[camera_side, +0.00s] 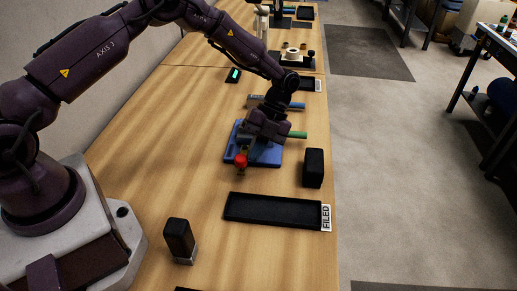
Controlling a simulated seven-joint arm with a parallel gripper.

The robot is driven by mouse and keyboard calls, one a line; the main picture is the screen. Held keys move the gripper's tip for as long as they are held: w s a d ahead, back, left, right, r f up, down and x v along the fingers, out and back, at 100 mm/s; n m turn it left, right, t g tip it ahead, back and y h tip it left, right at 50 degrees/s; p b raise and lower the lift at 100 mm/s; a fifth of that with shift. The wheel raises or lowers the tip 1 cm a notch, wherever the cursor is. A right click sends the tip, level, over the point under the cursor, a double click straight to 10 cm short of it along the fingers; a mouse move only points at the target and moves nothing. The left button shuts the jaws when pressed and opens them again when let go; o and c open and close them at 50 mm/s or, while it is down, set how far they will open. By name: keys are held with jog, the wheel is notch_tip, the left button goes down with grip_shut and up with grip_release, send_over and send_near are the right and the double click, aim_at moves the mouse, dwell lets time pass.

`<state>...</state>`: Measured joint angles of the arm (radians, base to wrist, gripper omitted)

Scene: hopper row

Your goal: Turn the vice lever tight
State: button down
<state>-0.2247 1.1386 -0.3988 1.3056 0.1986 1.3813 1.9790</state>
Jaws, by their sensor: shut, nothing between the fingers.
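A vice on a blue base plate (268,157) sits on the wooden bench in the side view. A red knob (241,160) shows at its near left side, at what looks like the end of the vice lever. My wrist hides much of the vice jaws, and I cannot tell whether the fingers touch the lever.
A black tray (272,221) labelled FILED lies in front of the vice. A black block (314,168) stands to the right near the bench edge. A dark block (179,240) stands at the front left.

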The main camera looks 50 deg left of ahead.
jog(key=shift+s+a, duration=0.1)
jog(key=shift+s, duration=0.1)
dwell(0.4)
jog(key=shift+w+d+f, duration=0.1)
jog(key=shift+w+d, duration=0.15)
jog(key=shift+w, duration=0.25)
jog(key=w, duration=0.1)
jog(key=w+d, duration=0.1)
jog(key=w, duration=0.1)
jog(key=shift+d, duration=0.25)
jog(key=v, duration=1)
jog(key=shift+s+a, duration=0.1)
jog(key=shift+s, duration=0.05)
